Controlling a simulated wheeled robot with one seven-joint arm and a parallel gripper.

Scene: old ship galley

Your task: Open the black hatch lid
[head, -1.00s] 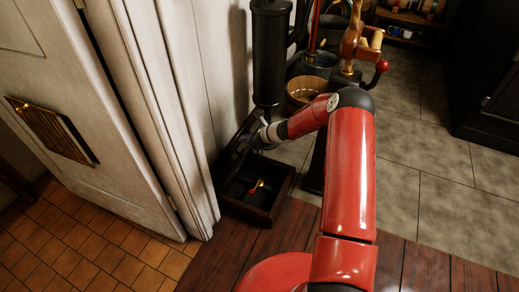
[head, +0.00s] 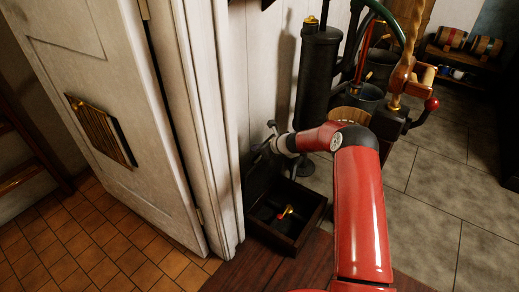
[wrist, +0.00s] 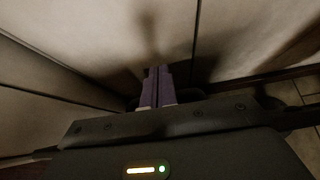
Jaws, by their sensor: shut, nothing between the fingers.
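The black hatch lid (head: 257,182) stands raised at the back left of a small dark box (head: 312,222), close to the white wall. The box is open at the top, and dark things with a small red and yellow piece show inside. My gripper (head: 268,137) is above the lid's upper edge, near the wall, and holds nothing. In the wrist view its two purple fingers (wrist: 157,84) are together, pointing at pale panels. Whether the gripper touches the lid cannot be told.
A white door (head: 120,110) with a brass grille stands at the left. A black cylinder (head: 316,75) rises behind my wrist. A wooden bucket (head: 349,118) and a machine with a red-knobbed crank (head: 431,104) stand to the right. Grey floor tiles (head: 430,210) are clear at the right.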

